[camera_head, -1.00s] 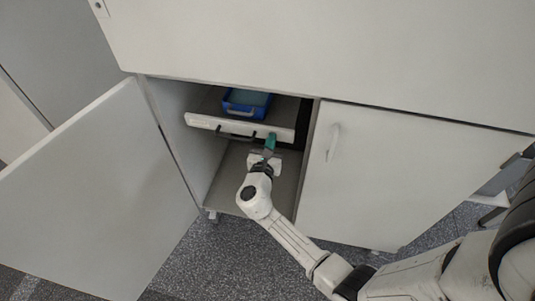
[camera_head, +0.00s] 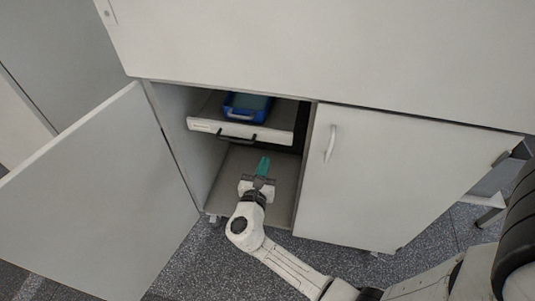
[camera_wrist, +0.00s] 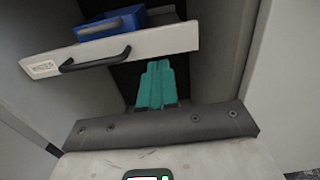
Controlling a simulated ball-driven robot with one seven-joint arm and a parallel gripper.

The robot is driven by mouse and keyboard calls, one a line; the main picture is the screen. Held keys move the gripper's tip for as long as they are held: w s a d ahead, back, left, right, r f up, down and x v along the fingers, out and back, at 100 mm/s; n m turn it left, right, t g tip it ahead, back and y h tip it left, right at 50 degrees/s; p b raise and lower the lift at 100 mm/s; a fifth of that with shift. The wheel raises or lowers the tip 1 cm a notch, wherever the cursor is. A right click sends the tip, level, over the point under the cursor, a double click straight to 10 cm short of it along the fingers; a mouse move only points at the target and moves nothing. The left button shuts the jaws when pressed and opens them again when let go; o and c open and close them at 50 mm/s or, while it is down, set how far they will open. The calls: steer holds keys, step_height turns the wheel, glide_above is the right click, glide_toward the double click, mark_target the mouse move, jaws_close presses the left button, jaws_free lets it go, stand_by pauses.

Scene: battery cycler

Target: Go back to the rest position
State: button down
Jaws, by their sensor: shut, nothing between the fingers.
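My gripper (camera_head: 263,166) is in front of the open left compartment, below the pull-out drawer. Its green fingers are together and empty; they also show in the wrist view (camera_wrist: 157,84). The white drawer (camera_head: 215,126) has a dark handle (camera_head: 237,138) and juts a little out of the cabinet. My fingers are apart from the handle, which lies up and to the left of them in the wrist view (camera_wrist: 95,60). A blue box (camera_head: 247,107) with a handle sits on the drawer.
The left cabinet door (camera_head: 100,195) stands wide open at the left. The right door (camera_head: 395,180) is shut, with a pale handle (camera_head: 330,143). The compartment's lower shelf (camera_head: 229,179) is bare. Speckled grey floor (camera_head: 215,262) lies in front.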

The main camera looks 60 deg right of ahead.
steer(key=v, duration=0.5)
steer(key=shift+s, duration=0.1)
steer(key=s+d+m+g+y+p, duration=0.2)
steer(key=s+m+g+y+p, duration=0.3)
steer(key=s+m, duration=0.75)
steer(key=s+a+r+m+y+p, duration=0.1)
steer(key=s+a+r+m+y, duration=0.1)
steer(key=a+m+y, duration=0.3)
steer(key=s+a+r+m+y+p, duration=0.2)
steer(key=a+m+y, duration=0.3)
steer(key=a, duration=0.3)
steer(key=shift+s+r+y, duration=0.2)
steer(key=shift+s+y, duration=0.55)
steer(key=shift+y, duration=0.15)
